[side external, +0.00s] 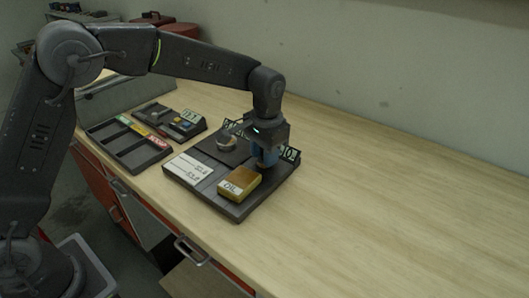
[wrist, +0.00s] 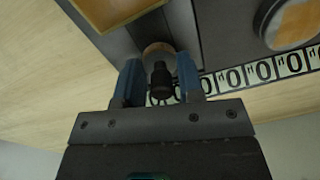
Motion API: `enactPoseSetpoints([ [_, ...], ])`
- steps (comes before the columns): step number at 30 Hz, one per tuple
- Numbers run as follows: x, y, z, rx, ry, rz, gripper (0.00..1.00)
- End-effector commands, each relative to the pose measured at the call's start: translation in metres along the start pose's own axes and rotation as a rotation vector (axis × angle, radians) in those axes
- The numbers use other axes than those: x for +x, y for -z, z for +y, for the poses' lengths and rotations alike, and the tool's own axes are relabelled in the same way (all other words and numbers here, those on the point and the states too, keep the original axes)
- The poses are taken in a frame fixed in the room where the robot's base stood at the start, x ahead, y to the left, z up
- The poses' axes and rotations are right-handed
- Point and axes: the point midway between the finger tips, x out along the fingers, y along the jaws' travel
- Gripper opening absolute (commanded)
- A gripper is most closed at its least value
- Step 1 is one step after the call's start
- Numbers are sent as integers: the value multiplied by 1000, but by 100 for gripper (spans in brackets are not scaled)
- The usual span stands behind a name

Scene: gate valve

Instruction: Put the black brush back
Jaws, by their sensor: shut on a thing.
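The black brush (wrist: 160,74) shows in the wrist view between my two blue fingers, with a round brown part beyond its dark end. My gripper (side external: 264,160) is shut on it; the gripper also shows in the wrist view (wrist: 159,80). In the side view my gripper points down over the back right part of a dark tray (side external: 236,212), close to a number label (side external: 290,154). The fingers hide most of the brush there. I cannot tell whether the brush touches the tray.
A yellow box (side external: 240,183) marked OIL, white cards (side external: 194,168) and a round container (side external: 226,142) are on the same tray. A second dark tray (side external: 128,147) and a small rack (side external: 172,119) stand to the left. The bench is clear at right.

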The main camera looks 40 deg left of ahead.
Motion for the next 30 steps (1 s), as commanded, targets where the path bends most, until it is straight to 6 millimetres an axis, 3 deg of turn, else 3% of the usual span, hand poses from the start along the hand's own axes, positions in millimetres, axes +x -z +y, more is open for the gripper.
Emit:
enactPoseSetpoints([
  [11,4,0,0,0,0,-1,13],
  [12,5,0,0,0,0,0,37],
  [19,4,0,0,0,0,0,59],
  [30,-4,0,0,0,0,3,60],
])
